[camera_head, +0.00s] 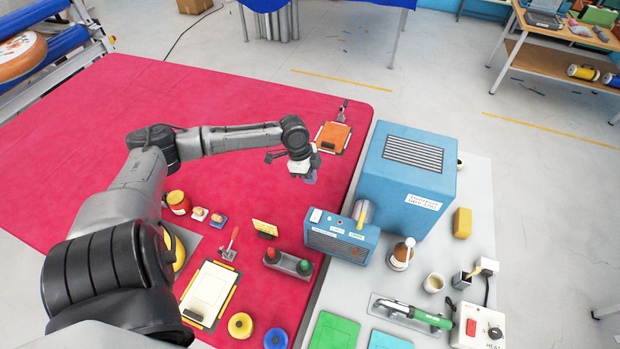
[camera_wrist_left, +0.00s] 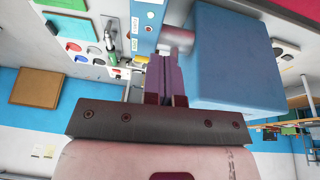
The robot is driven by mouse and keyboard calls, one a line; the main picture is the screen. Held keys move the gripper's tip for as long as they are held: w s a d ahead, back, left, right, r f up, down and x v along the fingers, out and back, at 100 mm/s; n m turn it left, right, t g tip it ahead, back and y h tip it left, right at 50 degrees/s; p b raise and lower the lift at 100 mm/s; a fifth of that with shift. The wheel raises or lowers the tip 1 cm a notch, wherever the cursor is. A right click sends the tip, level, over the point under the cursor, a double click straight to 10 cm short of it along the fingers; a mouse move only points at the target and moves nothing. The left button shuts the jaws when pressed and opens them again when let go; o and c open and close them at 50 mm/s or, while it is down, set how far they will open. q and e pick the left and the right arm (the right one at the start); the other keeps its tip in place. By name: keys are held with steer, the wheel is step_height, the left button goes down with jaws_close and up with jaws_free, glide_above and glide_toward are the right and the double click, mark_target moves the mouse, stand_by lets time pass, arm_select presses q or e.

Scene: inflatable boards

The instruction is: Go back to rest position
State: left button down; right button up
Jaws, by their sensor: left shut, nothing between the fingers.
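My left arm reaches in from the left over the red mat (camera_head: 110,130). My left gripper (camera_head: 309,178) hangs above the mat near its right edge, left of the blue box machine (camera_head: 400,175). Its fingers are shut and empty; in the left wrist view the closed purple fingers (camera_wrist_left: 165,80) show in front of the blue machine (camera_wrist_left: 235,60). My right gripper is not in view.
An orange clipboard (camera_head: 333,137) lies on the mat behind the gripper. A smaller blue unit (camera_head: 342,238) stands at the mat's right edge. The mat's far left is clear.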

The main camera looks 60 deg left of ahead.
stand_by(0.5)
arm_select(q)
steer(key=s+d+r+n+t+y+p, duration=0.1)
steer(key=s+d+n+t+y+p, duration=0.3)
steer(key=d, duration=0.7)
steer(key=s+d+r+n+y+b, duration=0.1)
steer(key=s+d, duration=0.5)
steer(key=d, duration=0.6)
steer(key=s+d+f+n+g+h+p, duration=0.2)
steer(key=s+d, duration=0.4)
steer(key=s, duration=0.2)
steer(key=shift+d+f, duration=0.25)
